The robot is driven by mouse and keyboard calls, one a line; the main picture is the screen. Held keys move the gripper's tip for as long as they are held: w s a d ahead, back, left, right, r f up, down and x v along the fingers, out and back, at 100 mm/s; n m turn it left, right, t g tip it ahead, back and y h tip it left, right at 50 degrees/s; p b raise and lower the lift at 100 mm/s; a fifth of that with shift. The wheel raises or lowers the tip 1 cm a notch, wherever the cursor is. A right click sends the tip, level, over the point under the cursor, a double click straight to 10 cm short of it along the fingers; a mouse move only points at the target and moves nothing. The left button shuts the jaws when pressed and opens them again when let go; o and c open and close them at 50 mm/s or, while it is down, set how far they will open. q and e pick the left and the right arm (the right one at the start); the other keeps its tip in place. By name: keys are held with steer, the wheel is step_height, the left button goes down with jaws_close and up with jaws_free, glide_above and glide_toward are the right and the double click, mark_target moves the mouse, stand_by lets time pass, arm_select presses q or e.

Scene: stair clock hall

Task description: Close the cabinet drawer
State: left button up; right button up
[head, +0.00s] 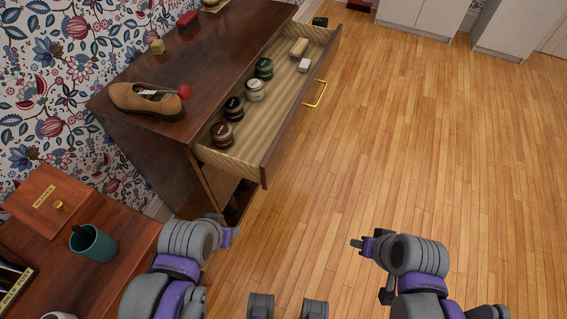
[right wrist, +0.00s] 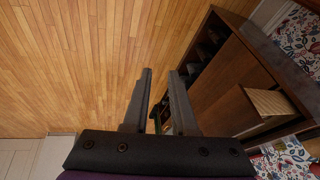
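The dark wooden cabinet (head: 165,80) stands against the wall at upper left in the head view. Its drawer (head: 290,120) is pulled well out, with a brass handle (head: 316,94) on its front. The drawer holds several round tins (head: 254,90) and brushes. My right gripper (head: 357,243) is over the floor, to the right of and nearer than the drawer, touching nothing. In the right wrist view its fingers (right wrist: 161,74) are apart with nothing held; the cabinet (right wrist: 225,85) is at right. My left gripper (head: 233,235) is below the drawer's near end in the picture; its fingers are unclear.
A brown shoe (head: 150,103) and small items lie on the cabinet top. A side table (head: 130,225) with a wooden box (head: 50,200) and green cup (head: 93,243) is at left, near my left arm. Wooden floor (head: 430,130) to the right is clear.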

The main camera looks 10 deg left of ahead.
steer(key=w+a+f+y+b, duration=0.1)
steer(key=a+f+m+y+b, duration=0.1)
steer(key=a+f+b, duration=0.1)
steer(key=w+a+f+g+y+b, duration=0.1)
steer(key=a+y, duration=0.1)
steer(key=shift+w+a+f, duration=0.25)
steer(key=shift+w+f, duration=0.1)
jaws_close()
steer(key=m+t+y+b, duration=0.1)
steer(key=y+b, duration=0.9)
steer(key=y, duration=0.2)
glide_toward(267, 178)
steer(key=b+x, duration=0.1)
steer(key=x, duration=0.5)
steer(key=shift+w+a+f+b, duration=0.1)
steer(key=shift+a+f+b, duration=0.05)
steer(key=shift+a+b, duration=0.25)
arm_select(q)
step_height(267, 178, down, 19)
steer(key=shift+w+f+g, duration=0.15)
steer(key=shift+w+g, duration=0.15)
arm_select(e)
steer(key=shift+a, duration=0.1)
